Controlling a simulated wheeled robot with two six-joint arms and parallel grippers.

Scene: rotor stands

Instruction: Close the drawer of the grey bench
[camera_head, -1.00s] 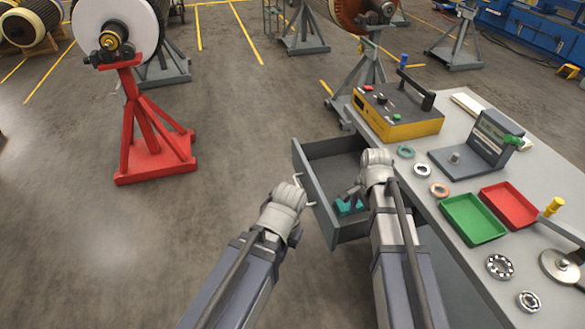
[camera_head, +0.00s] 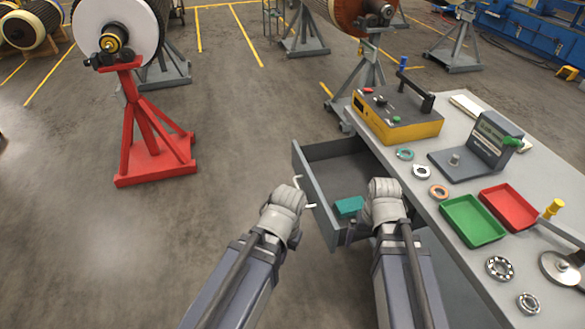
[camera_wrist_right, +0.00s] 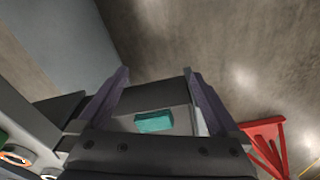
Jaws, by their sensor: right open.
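The grey bench (camera_head: 545,183) stands at the right with its drawer (camera_head: 318,194) pulled out to the left. The drawer's pale handle (camera_head: 310,206) is on its left-facing front. A teal block (camera_head: 349,207) lies inside the drawer and also shows in the right wrist view (camera_wrist_right: 153,121). My right gripper (camera_head: 351,232) is by the drawer's near side.
On the bench top are a yellow control box (camera_head: 398,118), a green tray (camera_head: 472,220), a red tray (camera_head: 509,206), a grey gauge device (camera_head: 490,140) and several rings. A red stand (camera_head: 150,140) is at the left. The floor left of the drawer is clear.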

